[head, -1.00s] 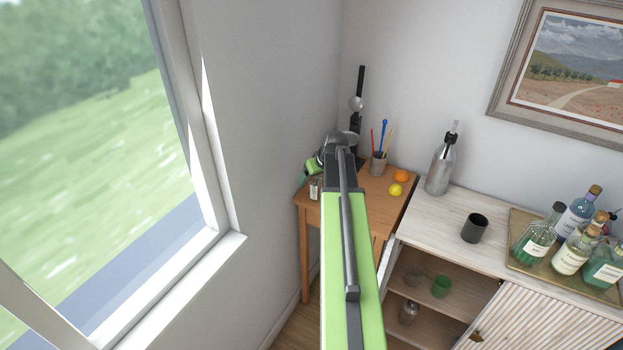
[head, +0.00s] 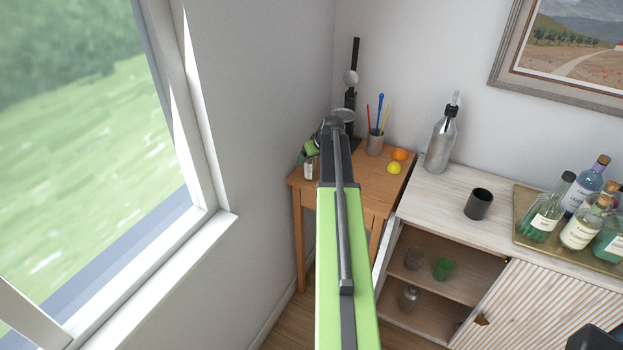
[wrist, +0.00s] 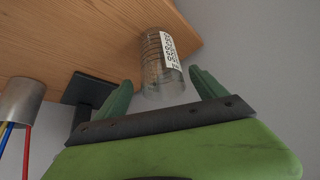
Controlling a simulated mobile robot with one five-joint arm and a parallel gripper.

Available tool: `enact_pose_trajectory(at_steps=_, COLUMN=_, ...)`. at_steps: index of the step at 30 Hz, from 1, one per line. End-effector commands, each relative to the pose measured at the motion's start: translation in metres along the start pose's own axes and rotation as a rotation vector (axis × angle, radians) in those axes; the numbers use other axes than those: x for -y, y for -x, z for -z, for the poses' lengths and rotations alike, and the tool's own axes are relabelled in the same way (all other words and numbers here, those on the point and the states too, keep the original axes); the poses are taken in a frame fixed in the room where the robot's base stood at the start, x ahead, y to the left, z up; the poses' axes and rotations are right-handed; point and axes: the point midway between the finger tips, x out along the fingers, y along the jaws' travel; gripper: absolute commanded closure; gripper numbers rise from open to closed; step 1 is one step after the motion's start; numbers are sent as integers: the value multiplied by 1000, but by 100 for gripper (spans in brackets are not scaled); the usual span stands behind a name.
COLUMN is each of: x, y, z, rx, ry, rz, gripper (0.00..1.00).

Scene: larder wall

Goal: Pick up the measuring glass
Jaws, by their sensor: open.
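The measuring glass (wrist: 153,62) is clear, with ring lines and a white printed strip. In the wrist view it stands on the wooden table (wrist: 90,35) near its edge. My gripper (wrist: 160,80) is open, with one green finger on each side of the glass's near end. Gaps show between the fingers and the glass, so I see no grip. In the head view the glass (head: 309,170) shows small at the table's left side, just below my gripper (head: 309,150), which my arm partly hides.
A pen cup (head: 375,144), an orange (head: 399,154) and a lemon (head: 394,168) are on the table. A black stand (head: 352,95) is at the back. The wall and window are close on the left. A cabinet (head: 440,195) with a bottle (head: 441,143) stands on the right.

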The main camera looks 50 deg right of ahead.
Motion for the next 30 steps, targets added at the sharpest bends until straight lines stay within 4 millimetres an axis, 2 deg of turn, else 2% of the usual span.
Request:
enact_pose_trajectory(at_steps=5, x=0, y=-5, z=-1, rx=0, ry=0, rz=0, gripper=19)
enact_pose_trajectory(at_steps=14, x=2, y=-53, z=-8, rx=0, ry=1, rz=0, gripper=19)
enact_pose_trajectory(at_steps=21, x=2, y=-52, z=-5, rx=0, ry=-1, rz=0, gripper=19)
enact_pose_trajectory(at_steps=30, x=2, y=-51, z=-6, rx=0, ry=-1, rz=-1, gripper=57)
